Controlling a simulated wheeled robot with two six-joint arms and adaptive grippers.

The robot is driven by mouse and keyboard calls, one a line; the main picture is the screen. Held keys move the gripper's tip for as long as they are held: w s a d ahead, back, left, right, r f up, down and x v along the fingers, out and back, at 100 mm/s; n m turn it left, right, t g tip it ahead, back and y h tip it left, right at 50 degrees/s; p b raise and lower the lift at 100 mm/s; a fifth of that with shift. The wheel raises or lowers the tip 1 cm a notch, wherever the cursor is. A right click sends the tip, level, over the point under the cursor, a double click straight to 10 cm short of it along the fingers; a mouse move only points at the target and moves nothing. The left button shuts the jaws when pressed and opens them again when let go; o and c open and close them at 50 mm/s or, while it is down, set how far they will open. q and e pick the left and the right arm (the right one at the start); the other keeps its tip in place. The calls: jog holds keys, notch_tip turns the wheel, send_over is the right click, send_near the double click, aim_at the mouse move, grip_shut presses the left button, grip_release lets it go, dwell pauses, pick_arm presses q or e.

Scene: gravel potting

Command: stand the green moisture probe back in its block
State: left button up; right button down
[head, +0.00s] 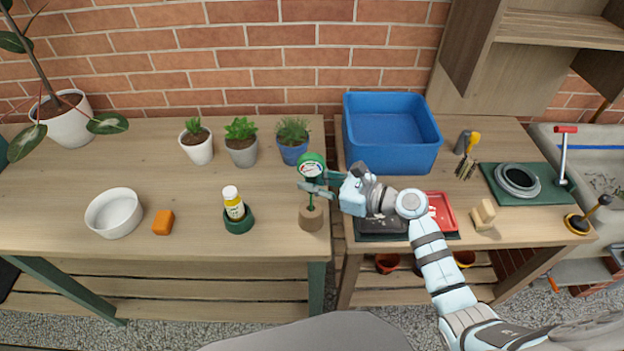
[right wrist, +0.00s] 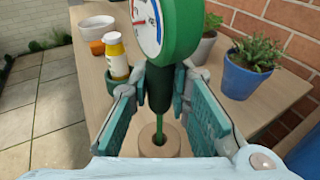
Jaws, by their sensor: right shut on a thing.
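The green moisture probe (head: 311,163) has a round dial and a thin green stem, and it is upright. My right gripper (head: 322,184) is shut on its neck just below the dial. The probe also fills the middle of the right wrist view (right wrist: 182,30), with my right gripper's pads (right wrist: 165,92) on both sides of its neck. The round wooden block (head: 312,220) stands at the right front of the left table. In the right wrist view, the stem runs down to the hole in the block (right wrist: 172,150); how deep it reaches is hidden. My left gripper is not in view.
A yellow bottle (head: 233,203) in a green holder (head: 239,224) stands left of the block. Several small potted plants (head: 292,141) stand behind it. A blue bin (head: 390,160) and a red tray (head: 446,214) are on the right table. A gap separates the tables.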

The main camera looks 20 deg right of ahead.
jog(key=shift+f+b, duration=0.6)
jog(key=shift+f, duration=0.45)
jog(key=c, duration=1.4)
grip_release()
